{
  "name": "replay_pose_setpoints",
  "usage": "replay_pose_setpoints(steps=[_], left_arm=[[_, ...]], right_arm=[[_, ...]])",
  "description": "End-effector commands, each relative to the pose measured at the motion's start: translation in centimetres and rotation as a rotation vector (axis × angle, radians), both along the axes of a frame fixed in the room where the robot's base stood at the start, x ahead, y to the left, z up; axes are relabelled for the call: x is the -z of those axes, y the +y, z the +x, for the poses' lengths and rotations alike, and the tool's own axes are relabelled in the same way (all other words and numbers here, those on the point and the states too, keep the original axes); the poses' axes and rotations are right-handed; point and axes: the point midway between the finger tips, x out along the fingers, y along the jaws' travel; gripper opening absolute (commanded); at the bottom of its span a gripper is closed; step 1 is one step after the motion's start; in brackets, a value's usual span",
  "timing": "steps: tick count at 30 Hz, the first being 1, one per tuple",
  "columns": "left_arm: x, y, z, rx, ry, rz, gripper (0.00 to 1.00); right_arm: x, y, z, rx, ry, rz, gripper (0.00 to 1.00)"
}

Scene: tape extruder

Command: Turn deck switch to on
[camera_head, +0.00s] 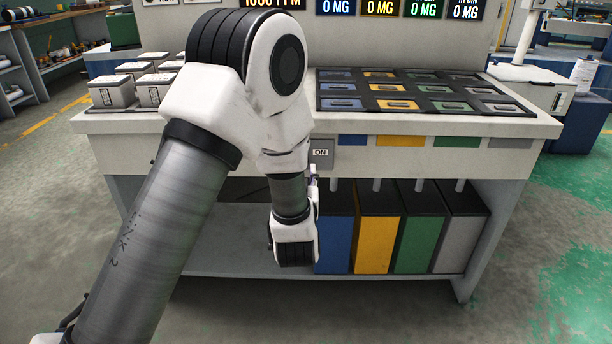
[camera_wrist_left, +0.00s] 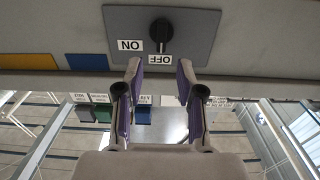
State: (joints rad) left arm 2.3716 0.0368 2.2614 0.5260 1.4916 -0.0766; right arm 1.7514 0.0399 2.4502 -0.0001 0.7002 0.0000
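The deck switch is a black knob (camera_wrist_left: 161,30) on a grey plate (camera_wrist_left: 200,25), seen upside down in the left wrist view. An ON label (camera_wrist_left: 130,45) and an OFF label (camera_wrist_left: 160,60) sit beside it. The knob's narrow handle appears to point toward OFF. My left gripper (camera_wrist_left: 160,68) is open and empty, its two purple-padded fingers spread to either side of the knob's line, tips close to the plate's edge. In the head view the ON label (camera_head: 320,152) shows, but my left arm hides the knob and most of the gripper. My right gripper is not in view.
The switch plate is on the front of a white bench (camera_head: 440,160). Dark trays with coloured slots (camera_head: 420,92) and several grey boxes (camera_head: 112,93) stand on top. Blue, yellow (camera_head: 376,240), green and grey bins stand on the shelf below, close to my left wrist.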

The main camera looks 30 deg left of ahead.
Motion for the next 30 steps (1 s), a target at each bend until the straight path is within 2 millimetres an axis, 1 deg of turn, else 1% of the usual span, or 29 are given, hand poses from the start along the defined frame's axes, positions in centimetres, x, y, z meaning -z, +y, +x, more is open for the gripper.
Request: replay_pose_setpoints(steps=[1,6,9,17,20,21,30], left_arm=[[0.3,0.6,0.8,-0.004,-0.004,-0.005,0.38],[0.3,2.3,3.6,-0.002,-0.001,-0.004,0.38],[0.2,2.8,4.5,-0.001,0.000,-0.002,0.38],[0.1,3.0,4.8,0.001,0.002,0.000,0.38],[0.1,3.0,4.8,0.001,0.003,-0.001,0.06],[0.1,3.0,4.8,0.001,0.003,-0.001,0.00],[0.0,2.9,4.8,0.001,0.011,0.012,0.00]], right_arm=[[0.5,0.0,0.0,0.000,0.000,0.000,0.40],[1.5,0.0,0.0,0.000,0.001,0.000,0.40],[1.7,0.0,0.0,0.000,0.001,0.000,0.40],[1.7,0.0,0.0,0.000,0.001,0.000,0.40],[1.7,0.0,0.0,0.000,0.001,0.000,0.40],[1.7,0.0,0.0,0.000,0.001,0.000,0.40],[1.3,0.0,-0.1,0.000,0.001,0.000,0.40]])
